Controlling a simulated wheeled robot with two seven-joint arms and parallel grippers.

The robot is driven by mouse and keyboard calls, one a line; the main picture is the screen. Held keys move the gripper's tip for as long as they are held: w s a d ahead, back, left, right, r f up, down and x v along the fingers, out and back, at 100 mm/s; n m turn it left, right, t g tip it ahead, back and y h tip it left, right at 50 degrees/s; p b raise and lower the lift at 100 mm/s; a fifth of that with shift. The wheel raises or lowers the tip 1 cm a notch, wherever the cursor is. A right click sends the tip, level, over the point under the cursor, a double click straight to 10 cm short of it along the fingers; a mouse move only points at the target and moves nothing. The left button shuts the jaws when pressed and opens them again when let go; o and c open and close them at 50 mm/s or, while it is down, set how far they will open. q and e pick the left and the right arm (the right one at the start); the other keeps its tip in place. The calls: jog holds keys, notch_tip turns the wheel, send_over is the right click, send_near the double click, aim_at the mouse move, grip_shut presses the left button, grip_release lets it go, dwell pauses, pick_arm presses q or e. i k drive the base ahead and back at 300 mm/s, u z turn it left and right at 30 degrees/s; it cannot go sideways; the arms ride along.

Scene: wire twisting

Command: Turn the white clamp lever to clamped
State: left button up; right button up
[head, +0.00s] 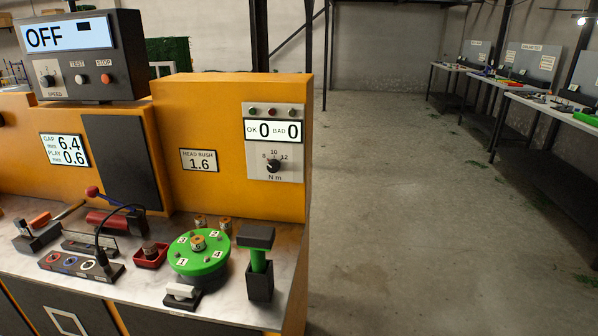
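A white lever-like piece (183,291) sits on a small dark base at the front edge of the bench, just below the green round fixture (198,256). I take it to be the clamp lever; its markings are too small to read. The green fixture has numbered positions around its rim and a copper-coloured part at its centre. Neither of my grippers shows in the head view.
A green-stemmed tool with a dark top stands in a black holder (260,285) right of the fixture. A red tray (150,256) and a dark block with coloured rings (81,264) lie left. The orange cabinet (215,125) rises behind. Open floor lies right.

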aim_at(181, 293)
jog(key=u, duration=2.6)
jog(key=i, duration=2.45)
jog(key=z, duration=2.4)
